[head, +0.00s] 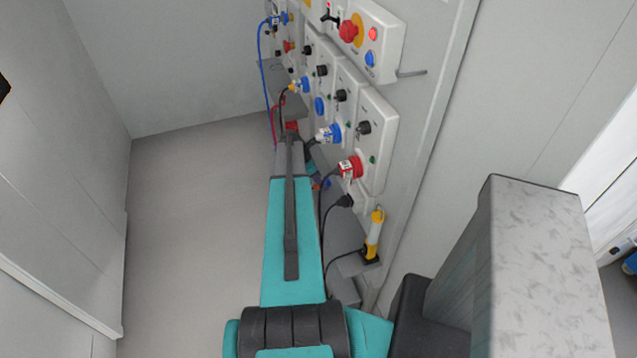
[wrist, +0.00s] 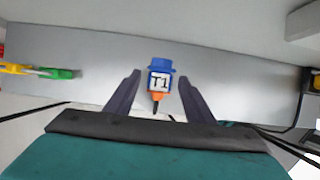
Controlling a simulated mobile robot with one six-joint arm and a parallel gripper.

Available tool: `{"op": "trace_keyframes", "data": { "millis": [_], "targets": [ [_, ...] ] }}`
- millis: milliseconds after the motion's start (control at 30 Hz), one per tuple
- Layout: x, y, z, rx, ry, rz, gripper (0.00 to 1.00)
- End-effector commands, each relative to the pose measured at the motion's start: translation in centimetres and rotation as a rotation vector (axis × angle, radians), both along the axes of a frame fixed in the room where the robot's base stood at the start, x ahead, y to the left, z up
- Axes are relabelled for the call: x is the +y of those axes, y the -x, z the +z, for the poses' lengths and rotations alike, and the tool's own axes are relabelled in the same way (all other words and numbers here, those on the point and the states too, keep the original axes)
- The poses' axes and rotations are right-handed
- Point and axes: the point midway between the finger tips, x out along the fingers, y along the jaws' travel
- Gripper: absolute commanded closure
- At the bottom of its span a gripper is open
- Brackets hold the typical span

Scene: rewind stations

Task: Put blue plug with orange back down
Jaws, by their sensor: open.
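The blue plug with an orange back (wrist: 160,79) shows in the wrist view, with a white label reading T1. It appears to rest on a grey shelf surface (wrist: 230,75), its orange end and black cable towards me. My gripper (wrist: 160,76) is open, with one dark finger on each side of the plug and a visible gap on both sides. The plug is not gripped. In the head view my teal arm hides most of the gripper area, and I cannot clearly make out this plug there.
A wall panel in the head view carries blue-and-white (head: 329,133) and red-and-white (head: 350,167) plugs, knobs and a red emergency button (head: 348,31). A yellow-handled tool (head: 374,234) stands at the lower right. A green-and-yellow item (wrist: 40,71) lies left in the wrist view. Cables hang nearby. Floor at left is clear.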

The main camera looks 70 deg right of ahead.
Motion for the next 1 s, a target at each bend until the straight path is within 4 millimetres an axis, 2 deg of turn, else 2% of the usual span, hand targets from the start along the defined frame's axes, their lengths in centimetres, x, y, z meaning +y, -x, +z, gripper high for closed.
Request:
{"op": "trace_keyframes", "data": {
  "millis": [167,1000],
  "targets": [
    [0.4,-0.5,1.1,0.000,0.000,0.001,0.51],
    [2.9,-3.5,9.8,-0.001,0.001,0.002,0.51]
  ]
}}
